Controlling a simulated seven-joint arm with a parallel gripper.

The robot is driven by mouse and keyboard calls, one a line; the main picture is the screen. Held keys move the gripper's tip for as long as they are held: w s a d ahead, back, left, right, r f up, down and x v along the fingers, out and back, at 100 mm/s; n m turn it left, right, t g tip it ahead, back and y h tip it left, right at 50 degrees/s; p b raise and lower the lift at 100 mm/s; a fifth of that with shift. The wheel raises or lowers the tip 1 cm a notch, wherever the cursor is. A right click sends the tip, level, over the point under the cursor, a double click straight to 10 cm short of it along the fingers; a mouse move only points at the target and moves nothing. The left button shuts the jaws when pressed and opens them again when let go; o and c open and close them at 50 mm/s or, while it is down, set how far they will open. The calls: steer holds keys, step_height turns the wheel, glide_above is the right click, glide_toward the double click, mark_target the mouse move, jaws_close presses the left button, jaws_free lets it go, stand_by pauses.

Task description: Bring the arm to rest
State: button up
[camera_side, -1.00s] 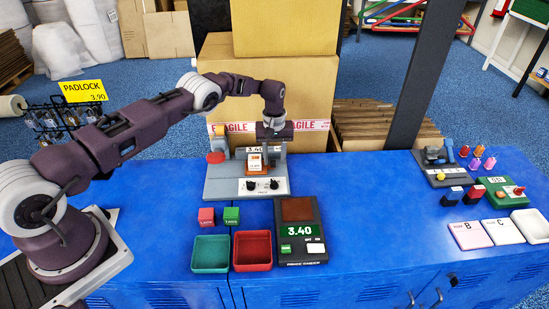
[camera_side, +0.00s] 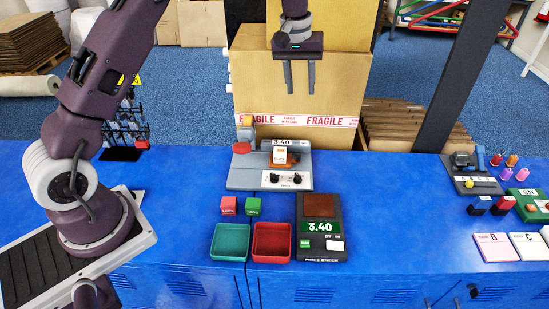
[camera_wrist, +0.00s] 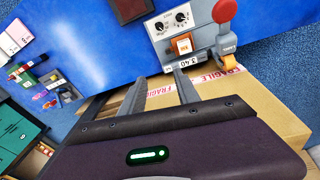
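My gripper (camera_side: 300,78) is raised high above the back of the blue table in the side view, in front of the large cardboard box. Its two fingers point down, stand apart and hold nothing. In the wrist view my gripper (camera_wrist: 160,90) also shows spread fingers with empty space between them. Below it stands a grey machine (camera_side: 240,181) with two knobs, a red round lever and a 3.40 sign. A small orange and white item (camera_side: 281,156) sits in the machine, apart from my gripper.
The large carton (camera_side: 300,95) stands behind the table. A dark post (camera_side: 462,80) rises at right. A price checker (camera_side: 320,226) reading 3.40, a green tray (camera_side: 230,242), a red tray (camera_side: 272,241) and two small cubes stand in front. Blue table (camera_side: 400,215) is bare right of centre.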

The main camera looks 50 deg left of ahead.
steer(key=s+d+r+m+t, duration=0.1)
steer(key=s+d+r+m, duration=0.1)
steer(key=s+r, duration=0.6)
steer(key=s+d+r+m+t, duration=0.1)
steer(key=s+d+r, duration=0.2)
steer(key=s+r, duration=0.5)
steer(key=s+d+f+m+t, duration=0.1)
steer(key=s+f+m, duration=0.1)
steer(key=s, duration=0.9)
steer(key=s+d+f+m+t, duration=0.1)
steer(key=s+f+m, duration=0.1)
steer(key=s, duration=0.8)
steer(key=shift+s+f, duration=0.4)
steer(key=shift+f, duration=0.35)
